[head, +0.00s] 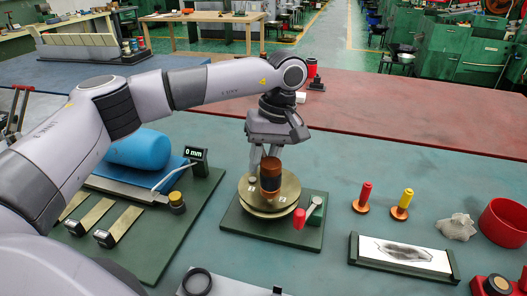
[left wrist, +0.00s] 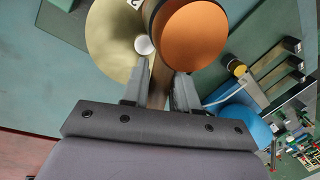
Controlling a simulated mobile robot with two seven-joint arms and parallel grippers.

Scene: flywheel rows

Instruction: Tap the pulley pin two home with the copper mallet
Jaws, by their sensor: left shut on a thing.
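My left gripper (head: 268,152) is shut on the handle of the copper mallet (head: 270,178). In the left wrist view the brown handle runs between the fingers (left wrist: 158,92), and the round copper face of the mallet (left wrist: 195,35) shows large. The brass pulley (head: 285,196) stands on a green base; the mallet head is above it and covers part of it. A pale round pin head (left wrist: 145,45) shows on the pulley (left wrist: 110,40), beside the mallet head, near a partly cut-off number label. I cannot tell how far the pin stands out. My right gripper is not in view.
A red-topped piece (head: 299,218) stands at the base's right side. Red (head: 363,197) and yellow (head: 402,204) upright pieces, a framed white panel (head: 400,254) and a red ring (head: 505,221) are further right. A green board with a readout (head: 195,155) is left.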

